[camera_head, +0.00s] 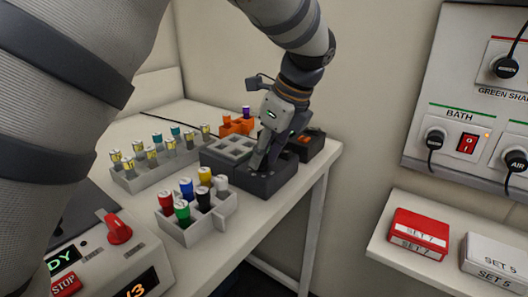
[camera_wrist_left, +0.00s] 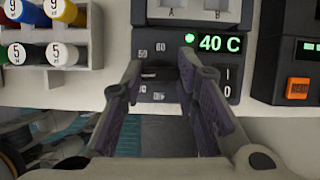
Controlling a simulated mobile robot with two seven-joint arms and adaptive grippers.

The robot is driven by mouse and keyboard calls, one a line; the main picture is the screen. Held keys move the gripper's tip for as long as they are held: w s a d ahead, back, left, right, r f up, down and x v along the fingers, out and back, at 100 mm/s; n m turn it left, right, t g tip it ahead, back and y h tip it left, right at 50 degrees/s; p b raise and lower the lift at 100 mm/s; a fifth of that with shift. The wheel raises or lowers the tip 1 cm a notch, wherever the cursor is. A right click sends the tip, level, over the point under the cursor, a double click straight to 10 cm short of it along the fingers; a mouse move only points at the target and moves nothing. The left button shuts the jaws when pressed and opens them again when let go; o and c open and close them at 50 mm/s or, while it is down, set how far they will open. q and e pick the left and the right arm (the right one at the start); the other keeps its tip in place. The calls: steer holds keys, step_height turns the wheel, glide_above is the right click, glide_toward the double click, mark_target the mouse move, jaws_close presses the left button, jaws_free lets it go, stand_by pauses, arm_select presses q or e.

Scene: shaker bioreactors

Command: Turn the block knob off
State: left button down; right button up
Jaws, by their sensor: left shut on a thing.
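The dark grey heating block (camera_head: 277,183) stands near the table's right end. In the left wrist view its front panel shows a lit green "40 C" display (camera_wrist_left: 219,43) and a green light. My left gripper (camera_head: 258,163) points down at this block, and its fingers straddle the dark block knob (camera_wrist_left: 166,75) in the left wrist view (camera_wrist_left: 162,64). The fingers are shut on the knob. Small marks such as 50 and 60 surround it. The knob's pointer is too dark to read. My right gripper is not in view.
A rack of coloured-cap vials (camera_head: 196,229) stands close in front of the block. A longer vial rack (camera_head: 140,182) lies left. A dark unit with an orange button (camera_wrist_left: 299,88) stands right of the block. A panel labelled BATH (camera_head: 459,130) is on the wall.

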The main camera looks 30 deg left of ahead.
arm_select(q)
steer(key=n+g, duration=0.1)
steer(key=n, duration=0.1)
steer(key=n+g, duration=0.1)
steer(key=n, duration=0.1)
steer(key=shift+w+f+n+b, duration=0.15)
steer(key=shift+w+n+b, duration=0.05)
steer(key=shift+n+b, duration=0.1)
steer(key=n, duration=0.2)
steer(key=n+g+h+b, duration=0.1)
steer(key=n, duration=0.2)
steer(key=shift+w+a+n+g, duration=0.1)
steer(key=shift+a+n+g, duration=0.05)
steer(key=shift+n+g, duration=0.15)
steer(key=n+h, duration=0.1)
steer(key=n, duration=0.2)
steer(key=shift+g+h+b, duration=0.3)
steer(key=shift+g, duration=0.1)
steer(key=shift+a+n+h, duration=0.1)
steer(key=shift+n+h, duration=0.6)
steer(key=shift+n, duration=1.3)
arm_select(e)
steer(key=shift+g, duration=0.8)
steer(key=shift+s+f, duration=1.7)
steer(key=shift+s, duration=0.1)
arm_select(q)
steer(key=shift+n, duration=0.3)
steer(key=c, duration=1.2)
jaws_free()
steer(key=shift+c, duration=0.2)
